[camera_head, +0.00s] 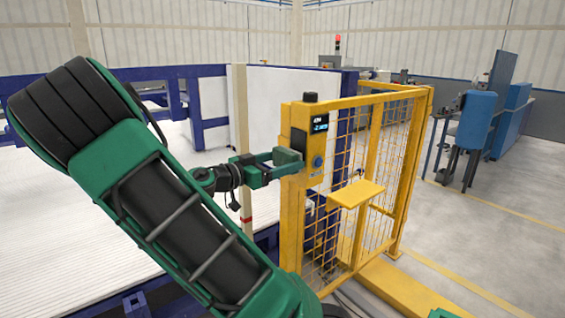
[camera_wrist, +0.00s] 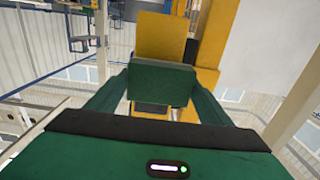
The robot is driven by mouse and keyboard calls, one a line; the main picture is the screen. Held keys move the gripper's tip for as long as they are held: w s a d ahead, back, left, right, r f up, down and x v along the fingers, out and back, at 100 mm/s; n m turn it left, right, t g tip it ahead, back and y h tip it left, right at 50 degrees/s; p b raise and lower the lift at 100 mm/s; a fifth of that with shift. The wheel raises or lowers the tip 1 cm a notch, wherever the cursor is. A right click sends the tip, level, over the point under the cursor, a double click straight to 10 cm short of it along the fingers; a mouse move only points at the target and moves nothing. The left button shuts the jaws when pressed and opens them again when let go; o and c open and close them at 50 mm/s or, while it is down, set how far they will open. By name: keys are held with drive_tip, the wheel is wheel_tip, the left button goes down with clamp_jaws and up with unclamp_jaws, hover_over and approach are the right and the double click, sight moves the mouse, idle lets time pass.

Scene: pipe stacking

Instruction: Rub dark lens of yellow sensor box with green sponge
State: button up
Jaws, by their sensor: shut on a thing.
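My gripper (camera_head: 268,169) is shut on a green sponge (camera_head: 288,160). The sponge is at the left face of the yellow sensor box (camera_head: 315,180) on the fence post; I cannot tell whether they touch. A dark patch (camera_head: 299,140), perhaps the lens, shows on the box just above the sponge. The box also has a small lit display and a blue knob. In the wrist view the sponge (camera_wrist: 162,82) sits between both fingers, with yellow surface (camera_wrist: 162,36) behind it. The sponge hides part of the box there.
A yellow mesh fence (camera_head: 385,150) stands right of the box, with a small yellow shelf (camera_head: 356,193) on it. A pale upright post (camera_head: 239,120) and a white panel (camera_head: 285,95) stand behind my gripper. Open floor lies at right.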

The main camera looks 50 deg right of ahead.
drive_tip(key=shift+v, duration=2.15)
drive_tip(key=shift+v, duration=1.55)
